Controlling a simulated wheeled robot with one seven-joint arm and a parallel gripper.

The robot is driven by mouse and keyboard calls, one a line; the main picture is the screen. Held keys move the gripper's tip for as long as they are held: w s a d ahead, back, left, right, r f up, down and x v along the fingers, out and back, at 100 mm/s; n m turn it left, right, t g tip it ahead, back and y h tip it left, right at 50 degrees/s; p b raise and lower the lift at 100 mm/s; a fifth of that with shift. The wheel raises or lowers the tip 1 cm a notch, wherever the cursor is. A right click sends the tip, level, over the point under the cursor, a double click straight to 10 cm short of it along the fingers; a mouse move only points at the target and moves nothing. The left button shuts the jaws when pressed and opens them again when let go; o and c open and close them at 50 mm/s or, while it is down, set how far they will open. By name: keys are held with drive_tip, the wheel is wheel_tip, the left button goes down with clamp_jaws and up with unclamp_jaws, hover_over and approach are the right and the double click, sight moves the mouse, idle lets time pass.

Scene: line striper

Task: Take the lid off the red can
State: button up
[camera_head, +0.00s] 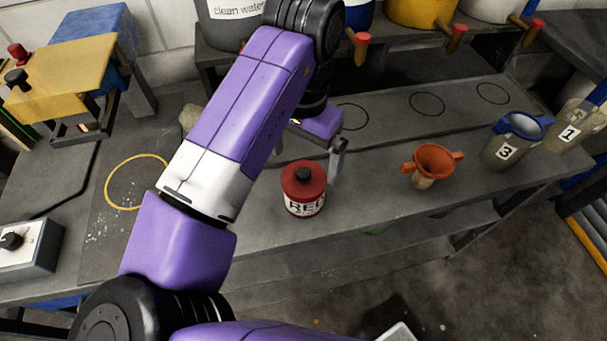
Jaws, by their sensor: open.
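The red can (304,204) stands upright on the grey bench, with a white label reading "RED". Its red lid (303,178) with a black knob (303,174) sits on top. My gripper (336,160) is just behind and to the right of the can, and one grey finger shows beside the lid. The other finger is hidden behind my purple arm. The gripper is open, and I see nothing held in it. I cannot tell whether the visible finger touches the lid.
An orange funnel (434,163) and jugs marked 3 (502,150) and 1 (567,134) stand to the right. Buckets with red-tipped taps sit on a shelf behind. A yellow ring (109,190) marks the bench at left, near a control box (30,250). Bench between can and funnel is clear.

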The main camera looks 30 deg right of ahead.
sight(304, 173)
drive_tip(key=shift+f+p, duration=0.3)
drive_tip(key=shift+f, duration=1.7)
drive_tip(key=c, duration=1.2)
drive_tip(key=shift+c, duration=0.3)
drive_tip(key=shift+r, duration=0.2)
